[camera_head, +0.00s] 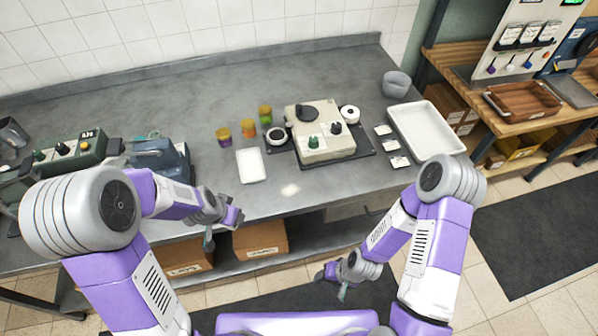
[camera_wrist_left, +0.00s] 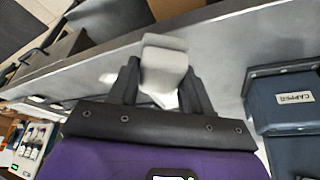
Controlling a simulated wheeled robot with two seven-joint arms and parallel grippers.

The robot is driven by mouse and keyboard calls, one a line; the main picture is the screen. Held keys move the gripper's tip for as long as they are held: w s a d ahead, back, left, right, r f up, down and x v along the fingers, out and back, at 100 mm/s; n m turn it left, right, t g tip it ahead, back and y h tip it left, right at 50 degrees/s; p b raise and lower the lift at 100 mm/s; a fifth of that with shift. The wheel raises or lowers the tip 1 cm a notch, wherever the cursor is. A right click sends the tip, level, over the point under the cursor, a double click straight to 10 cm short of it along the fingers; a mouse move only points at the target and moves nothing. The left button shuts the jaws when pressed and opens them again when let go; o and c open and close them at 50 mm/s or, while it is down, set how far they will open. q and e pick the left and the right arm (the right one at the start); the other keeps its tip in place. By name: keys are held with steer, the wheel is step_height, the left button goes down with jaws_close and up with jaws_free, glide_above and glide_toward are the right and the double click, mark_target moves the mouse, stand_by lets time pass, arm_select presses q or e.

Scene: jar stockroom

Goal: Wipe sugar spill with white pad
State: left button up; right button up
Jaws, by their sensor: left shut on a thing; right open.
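The sugar spill (camera_head: 290,189) is a small pale patch on the grey counter near its front edge. My left gripper (camera_head: 226,222) is at the counter's front edge, left of the spill and apart from it. In the left wrist view the black fingers of my left gripper (camera_wrist_left: 160,85) are shut on a whitish block, the white pad (camera_wrist_left: 164,58). The pad cannot be made out clearly in the head view. My right gripper (camera_head: 335,284) is open and low in front of the counter, away from the spill.
A white tray (camera_head: 251,166) lies just left of the spill, with small coloured cups (camera_head: 248,128) behind it. A beige machine (camera_head: 319,130) stands behind the spill. A blue machine labelled CAPPER (camera_wrist_left: 295,98) is close to my left gripper. A large white tray (camera_head: 426,130) is at right.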

arm_select(q)
steer(key=shift+s+d+n+y, duration=0.15)
steer(key=shift+d+n+y, duration=0.25)
steer(key=shift+d+n, duration=0.5)
steer(key=shift+w+d+n+y, duration=0.15)
steer(key=shift+w+n+y, duration=0.2)
steer(key=shift+n, duration=0.55)
steer(key=shift+f, duration=0.15)
